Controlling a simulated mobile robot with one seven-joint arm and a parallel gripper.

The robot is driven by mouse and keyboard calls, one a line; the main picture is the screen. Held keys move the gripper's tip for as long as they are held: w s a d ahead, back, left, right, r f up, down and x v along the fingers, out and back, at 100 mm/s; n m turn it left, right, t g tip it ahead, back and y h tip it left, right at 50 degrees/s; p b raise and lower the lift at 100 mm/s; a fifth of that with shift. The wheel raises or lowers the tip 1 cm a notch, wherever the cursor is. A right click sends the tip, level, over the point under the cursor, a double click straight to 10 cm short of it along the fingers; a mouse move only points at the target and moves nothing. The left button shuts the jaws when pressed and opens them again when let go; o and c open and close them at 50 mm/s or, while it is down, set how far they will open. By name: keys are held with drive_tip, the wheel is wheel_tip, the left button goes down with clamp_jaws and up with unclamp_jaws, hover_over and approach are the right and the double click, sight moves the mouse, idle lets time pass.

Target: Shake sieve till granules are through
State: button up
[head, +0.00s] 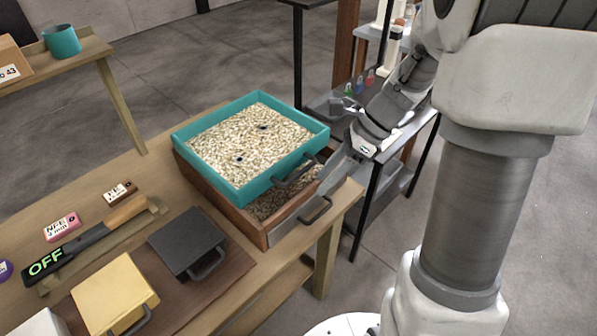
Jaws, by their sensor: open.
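The teal sieve (181,147), full of pale granules (250,138) with a few dark bits among them, sits on top of a wooden box (219,200). The sieve has a dark handle (294,170) on its near right side. More granules show inside the box through its open right part. My gripper (350,106) is open, to the right of the sieve and a little above its rim, apart from the handle. Its fingertips are small and partly hard to make out.
A black block (187,243) and a yellow block (115,294), both with handles, stand nearby. A dark rack (372,190) stands right of the table. A teal cup (62,41) sits on a side table.

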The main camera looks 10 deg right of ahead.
wheel_tip(320, 180, down, 4)
drive_tip(key=s+m+t+y+b, duration=0.2)
drive_tip(key=s+m+y, duration=0.15)
drive_tip(key=m, duration=0.45)
drive_tip(key=m+t+b, duration=0.4)
drive_tip(key=m+t, duration=0.7)
drive_tip(key=m, duration=0.6)
approach(305, 167)
drive_tip(key=shift+h, duration=0.45)
drive_tip(key=b+x, duration=0.1)
drive_tip(key=x, duration=0.9)
drive_tip(key=shift+s+a+f, duration=0.1)
drive_tip(key=shift+a, duration=0.05)
clamp_jaws()
